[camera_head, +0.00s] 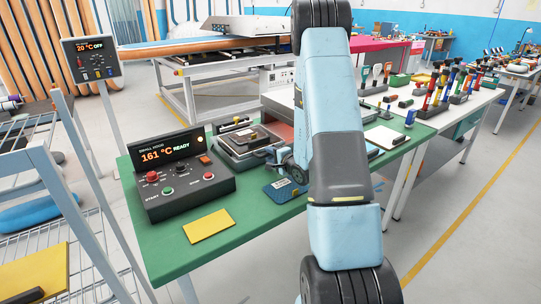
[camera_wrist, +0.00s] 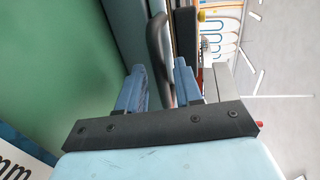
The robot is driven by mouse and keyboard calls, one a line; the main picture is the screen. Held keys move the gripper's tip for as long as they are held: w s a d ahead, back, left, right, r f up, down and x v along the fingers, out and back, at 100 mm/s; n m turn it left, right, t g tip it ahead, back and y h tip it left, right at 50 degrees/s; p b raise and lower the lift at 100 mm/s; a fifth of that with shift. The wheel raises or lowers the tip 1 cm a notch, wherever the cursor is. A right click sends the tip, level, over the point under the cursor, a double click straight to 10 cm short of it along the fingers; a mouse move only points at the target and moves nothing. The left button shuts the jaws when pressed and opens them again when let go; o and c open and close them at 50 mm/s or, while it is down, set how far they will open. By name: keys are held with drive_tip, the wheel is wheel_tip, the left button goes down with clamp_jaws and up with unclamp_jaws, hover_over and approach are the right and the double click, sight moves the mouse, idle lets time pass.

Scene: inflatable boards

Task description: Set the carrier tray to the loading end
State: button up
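A grey carrier tray (camera_head: 232,152) with a dark block on it sits on the green table, right of the control box. My gripper (camera_head: 283,166) is at the tray's right side, partly hidden by my arm in the head view. In the wrist view my gripper's blue fingers (camera_wrist: 160,72) stand apart. A dark curved handle (camera_wrist: 157,38) runs between them, with gaps visible on both sides. I cannot tell whether either finger touches it.
The control box (camera_head: 180,175) reads 161 °C READY. A yellow pad (camera_head: 209,226) and a blue pad (camera_head: 284,190) lie on the green table (camera_head: 255,222) in front. A wire rack (camera_head: 75,215) stands at left. My arm hides the table's middle.

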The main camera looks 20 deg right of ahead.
drive_tip(key=v, duration=1.2)
drive_tip(key=shift+s, duration=0.2)
drive_tip(key=shift+a, duration=0.1)
